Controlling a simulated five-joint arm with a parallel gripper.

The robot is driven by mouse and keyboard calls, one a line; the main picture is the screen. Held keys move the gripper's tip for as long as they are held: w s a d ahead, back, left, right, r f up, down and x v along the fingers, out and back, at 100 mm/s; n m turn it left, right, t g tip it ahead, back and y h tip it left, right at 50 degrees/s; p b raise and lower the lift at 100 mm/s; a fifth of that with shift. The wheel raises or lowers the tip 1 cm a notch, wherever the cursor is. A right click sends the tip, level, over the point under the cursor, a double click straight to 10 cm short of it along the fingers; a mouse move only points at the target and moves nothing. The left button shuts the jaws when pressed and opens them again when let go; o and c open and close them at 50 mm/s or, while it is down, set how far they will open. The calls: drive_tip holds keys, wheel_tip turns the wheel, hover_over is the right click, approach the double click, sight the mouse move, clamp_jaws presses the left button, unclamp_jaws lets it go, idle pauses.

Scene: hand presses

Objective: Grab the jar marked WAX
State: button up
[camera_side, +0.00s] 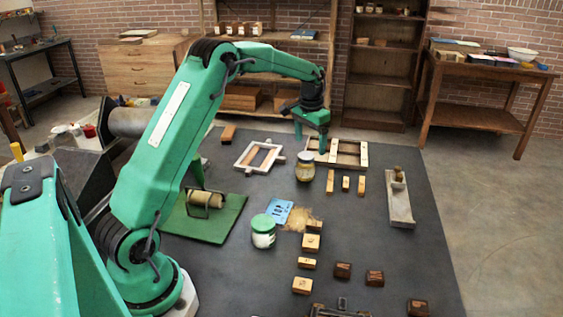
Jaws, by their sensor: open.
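Two jars stand upright on the dark table. One jar (305,170) has yellowish-brown contents and a pale lid, and stands just right of a white frame. The other jar (263,236) is whitish with a green lid and stands nearer the camera. The lettering on both is too small to read, so I cannot tell which is marked WAX. My gripper (310,136) is open and empty, pointing down above the back of the table. In the picture it is above the yellowish-brown jar, apart from it.
A white wooden frame (244,158) and a wooden tray (348,164) lie near the yellowish-brown jar. A green board with a roller (206,199) is at left, a blue card (279,212) near the green-lidded jar. Several wooden blocks lie right and front. A grey tool (400,208) lies far right.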

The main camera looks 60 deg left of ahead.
sight(307, 154)
drive_tip(key=shift+g, duration=0.3)
drive_tip(key=a+f, duration=0.1)
drive_tip(key=w+a+f, duration=0.1)
drive_tip(key=f, duration=0.1)
drive_tip(key=a+f, duration=0.1)
drive_tip(key=f, duration=0.1)
drive_tip(key=shift+w, duration=0.2)
drive_tip(key=shift+f, duration=1.3)
drive_tip(key=shift+f, duration=0.1)
drive_tip(key=shift+s+f, duration=0.1)
drive_tip(key=shift+f, duration=2.45)
drive_tip(key=shift+r, duration=0.1)
drive_tip(key=c, duration=1.2)
drive_tip(key=shift+r, duration=0.15)
